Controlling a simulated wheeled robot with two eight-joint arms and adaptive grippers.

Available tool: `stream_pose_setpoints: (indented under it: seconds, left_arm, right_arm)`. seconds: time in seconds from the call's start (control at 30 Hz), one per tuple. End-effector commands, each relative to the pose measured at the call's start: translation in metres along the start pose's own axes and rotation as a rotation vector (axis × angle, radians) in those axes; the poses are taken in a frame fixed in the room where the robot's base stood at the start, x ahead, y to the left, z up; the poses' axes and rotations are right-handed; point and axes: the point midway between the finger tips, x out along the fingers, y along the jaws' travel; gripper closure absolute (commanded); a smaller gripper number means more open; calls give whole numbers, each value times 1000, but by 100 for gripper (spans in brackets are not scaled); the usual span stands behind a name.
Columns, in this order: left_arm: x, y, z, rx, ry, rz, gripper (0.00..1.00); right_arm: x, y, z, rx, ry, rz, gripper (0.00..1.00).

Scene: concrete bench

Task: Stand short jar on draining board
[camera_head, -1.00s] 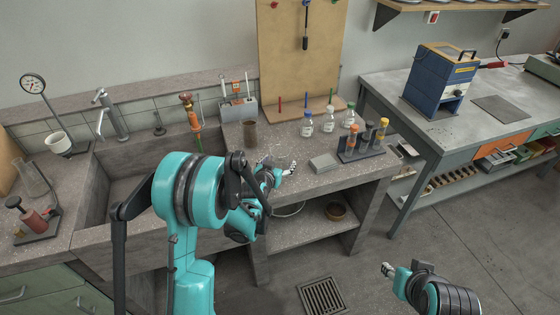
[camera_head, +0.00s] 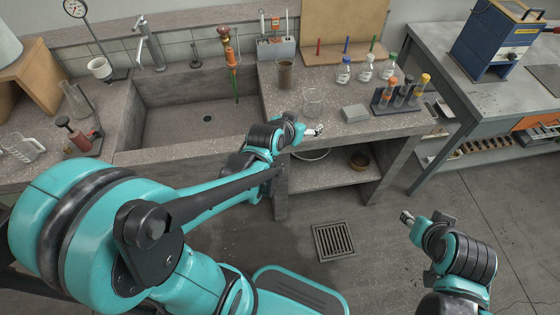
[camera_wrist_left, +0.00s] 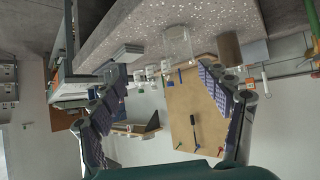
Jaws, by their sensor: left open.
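A clear glass vessel (camera_head: 312,102), which looks like the short jar, stands upright on the speckled stone worktop (camera_head: 290,130) right of the sink. That worktop seems to be the draining board. My left gripper (camera_head: 317,130) is at the worktop's front edge, just in front of the glass. In the left wrist view, the open, empty left gripper (camera_wrist_left: 163,75) has its fingers wide apart, with the glass (camera_wrist_left: 178,45) beyond them, apart from both. My right gripper (camera_head: 405,217) is above the floor, away from the worktop; its fingers are too small to read.
A brown cylinder (camera_head: 286,74) stands behind-left of the glass. A grey block (camera_head: 355,113) and a rack of capped tubes (camera_head: 398,98) are to its right. Several small bottles (camera_head: 366,70) stand behind. The sink (camera_head: 205,112) lies left. A lower shelf (camera_head: 325,172) is under the worktop.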

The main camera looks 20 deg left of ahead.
Motion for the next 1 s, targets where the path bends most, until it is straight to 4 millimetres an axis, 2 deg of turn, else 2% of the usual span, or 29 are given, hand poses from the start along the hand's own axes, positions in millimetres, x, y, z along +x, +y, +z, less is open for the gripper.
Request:
stream_pose_setpoints:
  seconds: [0.03, 0.2, 0.3, 0.43, 0.6, 1.0]
  left_arm:
    - [-19, 5, 5, 0, -34, 1, 23]
    - [-80, 15, 32, -9, -161, -11, 23]
    - [-112, 18, 52, -14, -226, -26, 23]
    - [-142, 18, 75, -21, -288, -46, 23]
    - [-160, 18, 90, -25, -326, -61, 23]
    - [-162, 18, 91, -27, -330, -63, 23]
  right_arm:
    - [0, 0, 0, 0, 0, 0, 60]
    - [0, 0, 0, 0, 0, 0, 60]
    - [0, 0, 0, 0, 0, 0, 60]
    - [0, 0, 0, 0, 0, 0, 60]
    - [0, 0, 0, 0, 0, 0, 60]
    - [0, 0, 0, 0, 0, 0, 60]
